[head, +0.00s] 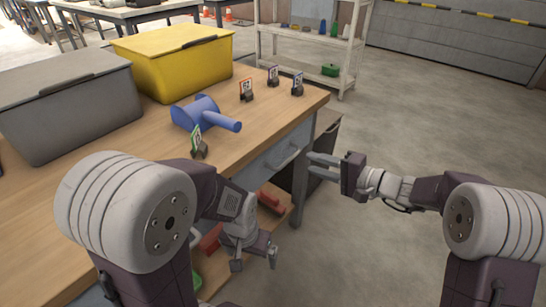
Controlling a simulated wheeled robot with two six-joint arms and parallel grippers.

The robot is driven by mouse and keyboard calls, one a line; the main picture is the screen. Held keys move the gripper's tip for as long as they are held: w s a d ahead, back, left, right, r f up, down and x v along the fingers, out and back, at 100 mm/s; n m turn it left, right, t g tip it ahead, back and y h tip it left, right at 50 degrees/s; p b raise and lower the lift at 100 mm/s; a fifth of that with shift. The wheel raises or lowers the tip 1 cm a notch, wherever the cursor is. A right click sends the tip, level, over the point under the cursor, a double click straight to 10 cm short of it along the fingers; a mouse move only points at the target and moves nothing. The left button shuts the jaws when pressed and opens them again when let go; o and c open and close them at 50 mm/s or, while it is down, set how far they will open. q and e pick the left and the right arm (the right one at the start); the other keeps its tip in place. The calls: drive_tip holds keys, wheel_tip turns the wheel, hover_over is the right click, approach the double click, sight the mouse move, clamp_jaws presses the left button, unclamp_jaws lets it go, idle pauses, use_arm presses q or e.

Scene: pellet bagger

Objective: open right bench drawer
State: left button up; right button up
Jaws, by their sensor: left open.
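The workbench (245,135) has a wooden top and a grey-blue drawer (262,170) under its right-hand edge. The drawer front looks flush with the bench, with a bar handle (284,155) on it. My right gripper (314,165) is just to the right of the handle, fingers pointing left at the bench. Its two fingers show a gap, and nothing is seen between them. My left gripper (255,261) hangs fingers down in front of the bench's lower shelf, open and empty. My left arm hides the left part of the bench front.
A grey lidded bin (70,110), a yellow lidded bin (178,60), a blue scoop (205,114) and several small tag stands (247,90) are on the bench top. Red items (270,201) lie on the lower shelf. The floor (420,130) at right is clear.

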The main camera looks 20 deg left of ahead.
sight(292, 155)
drive_tip(key=b+x, duration=0.2)
drive_tip(key=x, duration=0.6)
drive_tip(key=shift+w+a, duration=0.1)
drive_tip(key=shift+a, duration=0.15)
clamp_jaws()
idle(1.1)
